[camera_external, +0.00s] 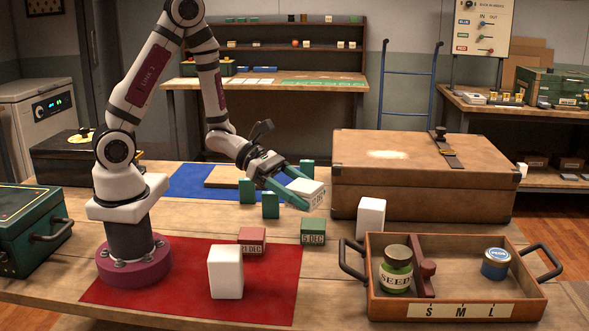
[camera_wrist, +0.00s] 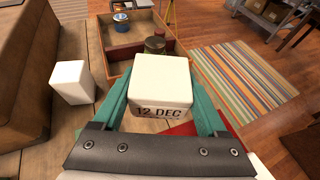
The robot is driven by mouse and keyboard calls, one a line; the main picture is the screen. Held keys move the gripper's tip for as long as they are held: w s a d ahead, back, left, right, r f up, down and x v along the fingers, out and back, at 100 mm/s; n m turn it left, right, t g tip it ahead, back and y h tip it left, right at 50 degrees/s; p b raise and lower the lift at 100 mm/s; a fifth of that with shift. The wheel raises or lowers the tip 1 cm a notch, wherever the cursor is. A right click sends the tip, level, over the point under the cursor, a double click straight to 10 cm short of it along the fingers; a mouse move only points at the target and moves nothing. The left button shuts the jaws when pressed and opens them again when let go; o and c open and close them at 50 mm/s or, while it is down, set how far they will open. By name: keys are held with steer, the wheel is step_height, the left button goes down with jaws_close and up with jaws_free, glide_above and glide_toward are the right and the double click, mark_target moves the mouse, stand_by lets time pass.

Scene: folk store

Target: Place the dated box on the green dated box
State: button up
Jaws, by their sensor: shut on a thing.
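A white box (camera_external: 308,192) with a date on its front is held in the air between the green fingers of my gripper (camera_external: 298,188). In the wrist view the white box (camera_wrist: 160,82) reads "12 DEC", and a finger of my gripper (camera_wrist: 163,100) presses on each side of it. The green dated box (camera_external: 313,231), marked "5 DEC", stands on the table below the held box, apart from it. The green box is hidden in the wrist view.
A red dated box (camera_external: 252,240) and a white block (camera_external: 226,272) are at the red mat (camera_external: 190,280). Another white block (camera_external: 371,217) stands by the brown case (camera_external: 425,180). A wooden tray (camera_external: 480,240) with jars is at right. Green blocks (camera_external: 270,205) stand behind.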

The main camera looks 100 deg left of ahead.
glide_above(313, 224)
step_height(313, 224, down, 7)
steer(key=shift+f, duration=0.1)
steer(key=shift+a+f, duration=0.1)
steer(key=shift+f, duration=1.75)
